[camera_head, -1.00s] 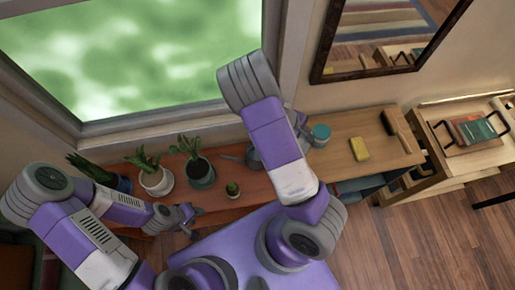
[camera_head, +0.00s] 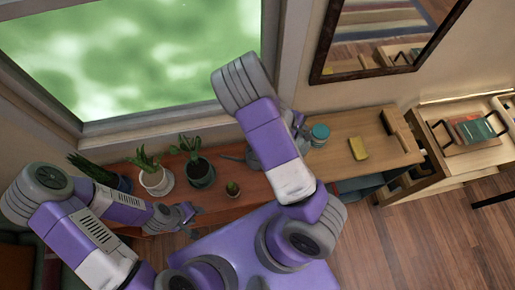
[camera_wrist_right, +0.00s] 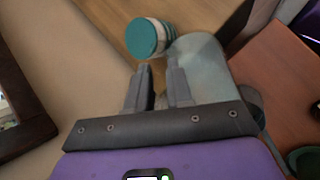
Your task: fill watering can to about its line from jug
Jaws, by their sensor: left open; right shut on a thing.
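My right gripper (camera_wrist_right: 158,82) is shut on the pale blue-grey jug (camera_wrist_right: 202,62), which sits beside the right finger in the right wrist view; the grip point itself is hard to see. The grey watering can (camera_head: 236,156) is on the wooden sill table, mostly hidden behind my right arm in the head view. A dark grey rounded part of it seems to show past the jug in the wrist view (camera_wrist_right: 251,96). My left gripper (camera_head: 187,214) is open and empty near the table's front edge. The can's line and any water are not visible.
A teal-lidded jar (camera_head: 320,132) stands right of my right arm; it is close beyond the fingers in the wrist view. Several potted plants, including a white pot (camera_head: 157,181) and a small cactus (camera_head: 232,188), stand on the left. A yellow sponge-like block (camera_head: 358,148) lies on the right.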

